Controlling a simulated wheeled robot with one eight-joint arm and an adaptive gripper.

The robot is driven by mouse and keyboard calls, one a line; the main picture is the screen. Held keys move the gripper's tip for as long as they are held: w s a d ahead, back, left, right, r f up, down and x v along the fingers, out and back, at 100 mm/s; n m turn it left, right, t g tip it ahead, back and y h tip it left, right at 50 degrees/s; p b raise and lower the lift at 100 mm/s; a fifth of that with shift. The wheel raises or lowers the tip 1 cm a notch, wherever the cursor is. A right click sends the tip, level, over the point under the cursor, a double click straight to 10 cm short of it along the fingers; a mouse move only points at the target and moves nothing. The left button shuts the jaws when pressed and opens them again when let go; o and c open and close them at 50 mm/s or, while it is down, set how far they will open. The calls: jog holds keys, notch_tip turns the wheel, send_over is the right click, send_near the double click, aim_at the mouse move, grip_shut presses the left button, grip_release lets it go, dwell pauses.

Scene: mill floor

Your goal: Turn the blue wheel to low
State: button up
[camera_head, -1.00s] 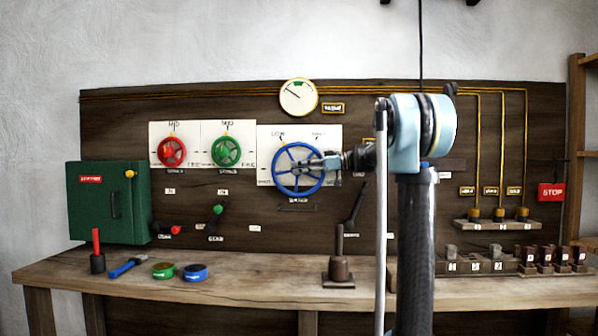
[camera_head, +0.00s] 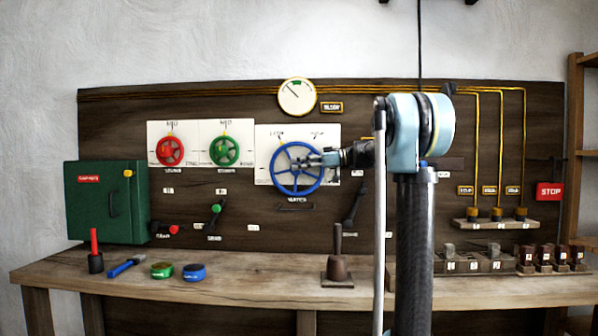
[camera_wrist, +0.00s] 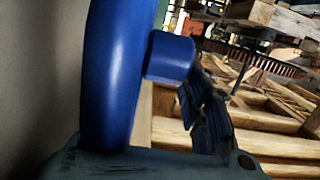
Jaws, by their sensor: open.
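The large blue wheel (camera_head: 276,184) stands upright on a white plate (camera_head: 263,135) on the dark wood panel. A small yellow mark sits at its top, near the left printed label, which is too small to read surely. My gripper (camera_head: 309,160) is at the right half of the wheel, near the hub, and is open. In the wrist view the blue rim (camera_wrist: 108,70) fills the left, with a blue spoke or knob (camera_wrist: 170,57) beside it. My gripper's body edge shows along the bottom; whether its fingers touch the wheel cannot be seen.
A red wheel (camera_head: 170,150) and a green wheel (camera_head: 224,150) are to the left. A gauge (camera_head: 297,97) is above. A dark lever (camera_head: 338,265) stands on the bench (camera_head: 250,285) below. A green box (camera_head: 105,203) is at far left.

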notch_tip(320, 180, up, 8)
jog(key=shift+r, duration=0.2)
dwell(0.7)
